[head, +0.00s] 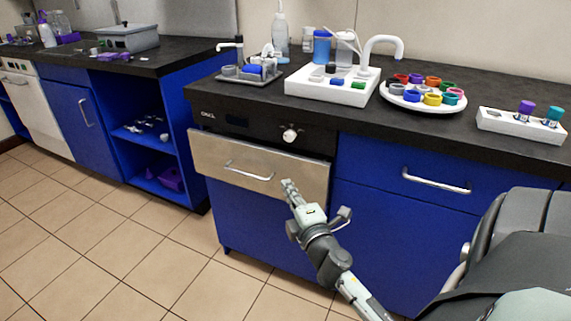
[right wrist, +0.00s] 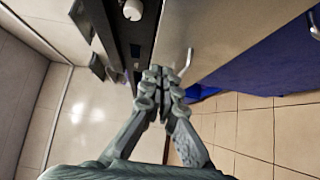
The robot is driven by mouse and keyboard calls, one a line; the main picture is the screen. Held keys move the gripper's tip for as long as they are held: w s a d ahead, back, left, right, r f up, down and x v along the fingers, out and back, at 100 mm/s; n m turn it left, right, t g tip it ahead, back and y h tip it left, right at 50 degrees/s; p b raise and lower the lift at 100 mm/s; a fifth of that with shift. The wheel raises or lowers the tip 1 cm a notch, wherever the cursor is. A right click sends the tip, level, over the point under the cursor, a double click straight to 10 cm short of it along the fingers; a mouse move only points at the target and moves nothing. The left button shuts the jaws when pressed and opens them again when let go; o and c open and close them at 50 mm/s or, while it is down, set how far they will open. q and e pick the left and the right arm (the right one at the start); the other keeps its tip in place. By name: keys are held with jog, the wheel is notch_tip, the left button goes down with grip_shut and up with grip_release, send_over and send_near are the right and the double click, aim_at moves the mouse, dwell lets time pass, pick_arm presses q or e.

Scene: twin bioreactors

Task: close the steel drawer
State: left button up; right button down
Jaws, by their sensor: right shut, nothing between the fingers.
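The steel drawer (head: 215,153) is a brushed metal front with a bar handle (head: 249,172), set under a black control panel in the blue counter. Its front appears to stand a little out from the cabinet below it. My right gripper (head: 289,186) is shut and empty, in front of the drawer's right half, to the right of the handle. I cannot tell whether it touches the front. In the right wrist view the shut fingertips (right wrist: 157,73) appear beside the handle (right wrist: 187,62) and the steel front (right wrist: 235,35). My left gripper is not in view.
A knob (head: 290,135) sits on the black panel above the drawer. A blue drawer with a handle (head: 436,182) is to the right. The dark countertop (head: 430,122) holds a round tray of coloured caps (head: 423,103) and a white rack. The tiled floor in front is clear.

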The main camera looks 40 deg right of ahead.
jog(key=x, duration=0.3)
jog(key=d+x, duration=0.1)
jog(key=x, duration=0.1)
jog(key=d+p+x, duration=0.1)
jog(key=x, duration=0.2)
jog(key=shift+s+d, duration=0.1)
jog(key=shift+d, duration=0.05)
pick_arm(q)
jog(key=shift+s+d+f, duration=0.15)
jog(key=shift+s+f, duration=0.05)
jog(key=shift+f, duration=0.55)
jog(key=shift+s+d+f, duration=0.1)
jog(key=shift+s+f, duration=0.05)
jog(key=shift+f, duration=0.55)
pick_arm(e)
jog(key=shift+d, duration=0.45)
jog(key=shift+w, duration=0.2)
